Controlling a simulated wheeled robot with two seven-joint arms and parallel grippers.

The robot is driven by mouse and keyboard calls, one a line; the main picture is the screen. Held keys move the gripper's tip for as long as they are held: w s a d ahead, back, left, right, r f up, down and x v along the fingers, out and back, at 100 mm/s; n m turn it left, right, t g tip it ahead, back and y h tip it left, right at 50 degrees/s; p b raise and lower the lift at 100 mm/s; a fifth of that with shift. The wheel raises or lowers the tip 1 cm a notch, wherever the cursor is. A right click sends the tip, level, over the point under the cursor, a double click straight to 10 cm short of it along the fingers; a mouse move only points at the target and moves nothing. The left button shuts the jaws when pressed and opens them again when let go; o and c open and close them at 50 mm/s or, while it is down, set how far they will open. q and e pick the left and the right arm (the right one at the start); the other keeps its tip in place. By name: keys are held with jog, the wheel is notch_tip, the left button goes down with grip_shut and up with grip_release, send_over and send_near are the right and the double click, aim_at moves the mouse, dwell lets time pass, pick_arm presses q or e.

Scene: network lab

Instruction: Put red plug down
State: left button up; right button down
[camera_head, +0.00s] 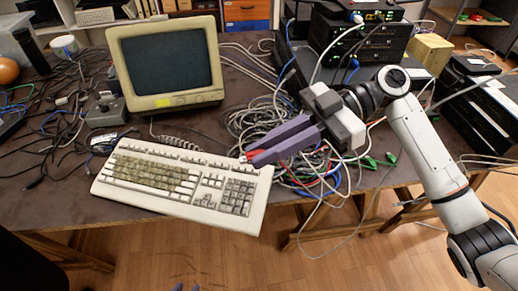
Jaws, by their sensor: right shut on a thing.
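My right gripper (250,153) reaches in from the right over the cable pile, its purple fingers pointing left. It is shut on the red plug (243,158), of which only a small red and pale end shows at the fingertips, just above the keyboard's upper right corner. Red cable shows under the fingers; I cannot tell whether the plug touches anything below.
A beige keyboard (180,185) lies at the table's front edge. An old monitor (168,65) stands behind it. Tangled cables (262,118) cover the table right of the monitor. Black network devices (362,42) are stacked at the back right. More cables and a mug (64,46) lie left.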

jog(key=s+d+r+m+t, duration=0.5)
jog(key=d+r+m+t, duration=0.1)
jog(key=d+r+t, duration=0.15)
jog(key=w+a+m+t+h, duration=0.2)
jog(key=w+a+m+t, duration=0.5)
jog(key=a, duration=0.5)
jog(key=s+d+f+n+g+h, duration=0.1)
jog(key=f+n+g, duration=0.3)
jog(key=n+g, duration=0.5)
jog(key=s+d+f+n+g+h, duration=0.1)
jog(key=d+f+n+g, duration=0.3)
jog(key=n+g, duration=0.6)
jog(key=shift+d+f+g, duration=0.35)
jog(key=shift+f+g, duration=0.4)
jog(key=shift+g, duration=0.2)
